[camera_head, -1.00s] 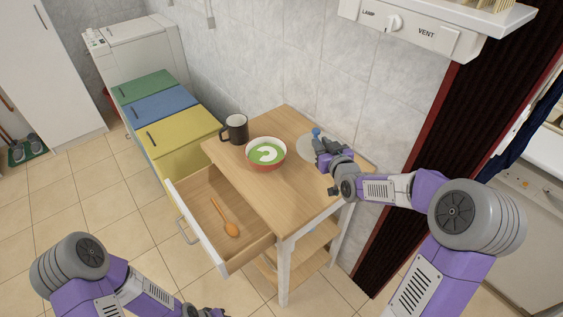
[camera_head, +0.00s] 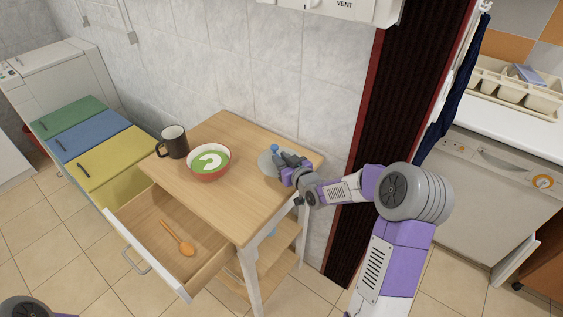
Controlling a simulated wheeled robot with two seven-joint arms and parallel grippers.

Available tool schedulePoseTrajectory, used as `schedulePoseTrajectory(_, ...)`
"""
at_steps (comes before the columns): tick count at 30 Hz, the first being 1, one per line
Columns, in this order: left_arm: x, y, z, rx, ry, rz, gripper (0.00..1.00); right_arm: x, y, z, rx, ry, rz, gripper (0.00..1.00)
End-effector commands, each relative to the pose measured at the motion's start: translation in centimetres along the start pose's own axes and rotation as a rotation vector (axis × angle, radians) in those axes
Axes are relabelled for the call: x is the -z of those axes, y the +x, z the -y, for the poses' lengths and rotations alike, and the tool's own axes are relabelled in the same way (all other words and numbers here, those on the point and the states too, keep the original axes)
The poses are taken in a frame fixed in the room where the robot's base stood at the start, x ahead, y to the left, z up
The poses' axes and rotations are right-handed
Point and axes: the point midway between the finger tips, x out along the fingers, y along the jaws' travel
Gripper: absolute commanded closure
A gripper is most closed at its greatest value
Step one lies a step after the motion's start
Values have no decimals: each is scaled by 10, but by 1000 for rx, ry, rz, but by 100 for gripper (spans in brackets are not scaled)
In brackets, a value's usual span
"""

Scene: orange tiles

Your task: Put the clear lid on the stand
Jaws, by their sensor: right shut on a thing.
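The clear lid (camera_head: 266,164) is a round see-through disc with a blue knob (camera_head: 275,148), at the back right of the wooden table. My right gripper (camera_head: 281,157) is shut on the lid at its knob and covers part of it. I cannot tell whether the lid touches the tabletop or hangs just above it. No separate stand is clear to me in this view. My left gripper is out of view; only a bit of my left arm shows at the bottom left.
The table's drawer (camera_head: 130,232) is open, with an orange spoon (camera_head: 178,238) inside. A dish rack (camera_head: 500,92) is at far right, above a dishwasher (camera_head: 480,185).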

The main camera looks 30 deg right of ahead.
Motion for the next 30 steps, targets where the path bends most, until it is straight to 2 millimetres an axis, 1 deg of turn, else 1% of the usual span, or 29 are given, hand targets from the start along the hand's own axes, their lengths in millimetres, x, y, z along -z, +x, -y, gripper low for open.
schedulePoseTrajectory(6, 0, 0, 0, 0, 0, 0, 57, 1, 0, 0, 0, -1, -2, 100)
schedulePoseTrajectory(10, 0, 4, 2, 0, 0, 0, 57, -3, 1, 0, 0, -2, -2, 100)
schedulePoseTrajectory(11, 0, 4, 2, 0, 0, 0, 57, -3, 1, 0, 0, -1, -2, 76)
schedulePoseTrajectory(15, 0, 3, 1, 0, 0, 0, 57, -2, 0, 0, 0, -1, -1, 54)
schedulePoseTrajectory(16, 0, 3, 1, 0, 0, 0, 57, -2, 0, 0, 0, -1, -1, 51)
schedulePoseTrajectory(24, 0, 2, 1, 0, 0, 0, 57, -1, 0, 0, 0, -1, -1, 51)
schedulePoseTrajectory(28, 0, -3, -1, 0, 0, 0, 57, 4, -1, 0, 0, -1, -1, 51)
schedulePoseTrajectory(30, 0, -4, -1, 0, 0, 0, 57, 3, -12, -1, -2, -3, 1, 51)
